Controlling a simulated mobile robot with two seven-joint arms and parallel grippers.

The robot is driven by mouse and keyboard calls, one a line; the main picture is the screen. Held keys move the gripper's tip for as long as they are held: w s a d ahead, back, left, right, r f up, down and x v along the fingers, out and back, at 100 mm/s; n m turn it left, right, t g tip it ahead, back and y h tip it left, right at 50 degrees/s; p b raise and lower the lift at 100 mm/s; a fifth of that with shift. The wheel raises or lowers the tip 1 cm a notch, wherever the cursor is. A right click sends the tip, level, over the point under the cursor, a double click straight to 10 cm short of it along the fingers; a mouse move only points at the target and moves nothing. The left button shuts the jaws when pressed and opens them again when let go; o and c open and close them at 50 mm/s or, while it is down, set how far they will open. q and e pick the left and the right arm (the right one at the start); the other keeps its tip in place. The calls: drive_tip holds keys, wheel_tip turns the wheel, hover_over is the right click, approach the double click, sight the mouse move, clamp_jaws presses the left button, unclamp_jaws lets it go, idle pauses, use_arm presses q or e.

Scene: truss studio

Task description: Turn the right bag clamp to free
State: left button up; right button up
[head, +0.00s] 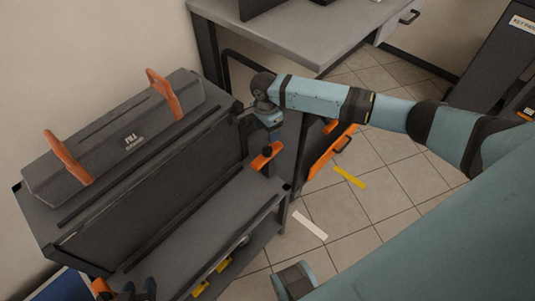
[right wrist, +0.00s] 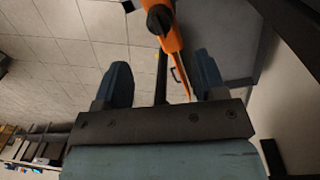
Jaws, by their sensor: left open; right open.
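The right bag clamp (head: 266,156) is an orange lever with a dark pivot at the right end of the grey bag machine. My right gripper (head: 270,132) hangs just above it. In the right wrist view, the orange lever (right wrist: 172,42) reaches down between the two open fingers, nearer the right one; I cannot tell whether it touches. Another orange piece (head: 102,288), perhaps the left clamp, shows at the bottom left. Dark fingers there, my left gripper (head: 138,292), are partly cut off by the frame edge and empty as far as I see.
A grey unit marked FILL (head: 132,140) with two orange upright arms tops the machine. A grey table (head: 300,35) stands behind. An orange panel (head: 328,150) is right of the machine. Tiled floor (head: 385,195) with yellow and white strips is open to the right.

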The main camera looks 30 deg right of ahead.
sight(268, 147)
wheel_tip(268, 147, down, 7)
drive_tip(key=b, duration=0.7)
drive_tip(key=shift+s+r+b, duration=0.15)
drive_tip(key=shift+b, duration=0.15)
drive_tip(key=f+b, duration=0.1)
drive_tip(key=b, duration=0.1)
drive_tip(key=shift+f+b, duration=0.3)
drive_tip(key=shift+f, duration=0.1)
drive_tip(key=shift+s+f+b, duration=0.1)
drive_tip(key=shift+f+b, duration=0.05)
drive_tip(key=shift+b, duration=0.15)
use_arm(q)
drive_tip(key=w+d+r+t+h, duration=0.2)
drive_tip(key=d+t, duration=0.1)
drive_tip(key=shift+w+d+r, duration=0.15)
drive_tip(key=shift+w+d, duration=0.05)
use_arm(e)
drive_tip(key=shift+c, duration=0.3)
clamp_jaws()
use_arm(q)
drive_tip(key=shift+a, duration=0.1)
